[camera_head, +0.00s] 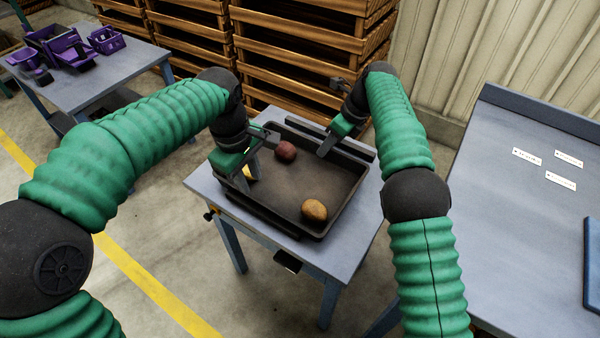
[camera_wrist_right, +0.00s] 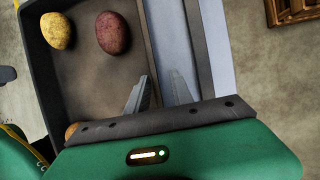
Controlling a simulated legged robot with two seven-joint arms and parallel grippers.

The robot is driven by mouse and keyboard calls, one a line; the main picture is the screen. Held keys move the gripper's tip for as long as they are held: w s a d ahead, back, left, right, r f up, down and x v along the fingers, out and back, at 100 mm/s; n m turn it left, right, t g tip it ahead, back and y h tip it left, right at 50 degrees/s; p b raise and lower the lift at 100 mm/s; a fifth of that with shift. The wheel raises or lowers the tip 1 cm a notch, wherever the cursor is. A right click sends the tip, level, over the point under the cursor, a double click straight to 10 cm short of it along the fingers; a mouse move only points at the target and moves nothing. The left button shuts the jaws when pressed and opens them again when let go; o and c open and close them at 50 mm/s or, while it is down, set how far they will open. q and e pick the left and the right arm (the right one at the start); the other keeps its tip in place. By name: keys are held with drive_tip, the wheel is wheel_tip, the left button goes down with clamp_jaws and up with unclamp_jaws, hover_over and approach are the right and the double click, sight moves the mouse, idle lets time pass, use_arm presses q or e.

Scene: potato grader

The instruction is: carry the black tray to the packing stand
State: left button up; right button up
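The black tray (camera_head: 268,190) lies on a small grey-blue table. It holds a red potato (camera_head: 286,151), a brown potato (camera_head: 314,210) and a yellow potato (camera_head: 248,172) partly hidden by my left gripper. My left gripper (camera_head: 254,160) is at the tray's left end; its fingertips are not clear. My right gripper (camera_head: 326,146) is over the tray's far side. In the right wrist view, my right gripper (camera_wrist_right: 160,92) has its fingers apart near the tray's side wall (camera_wrist_right: 138,40); I cannot tell whether they touch it. I cannot tell which table is the packing stand.
A grey-blue table with white labels (camera_head: 560,180) stands at the right, its visible middle clear. Stacked wooden crates (camera_head: 300,50) stand behind the tray's table. A yellow line (camera_head: 140,275) crosses the floor.

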use_arm(q)
drive_tip(key=shift+s+r, duration=0.2)
drive_tip(key=shift+r, duration=0.05)
drive_tip(key=shift+w, duration=0.1)
use_arm(e)
drive_tip(key=v, duration=0.5)
drive_tip(key=shift+a+r, duration=0.15)
drive_tip(key=shift+r, duration=0.3)
drive_tip(key=shift+s, duration=0.1)
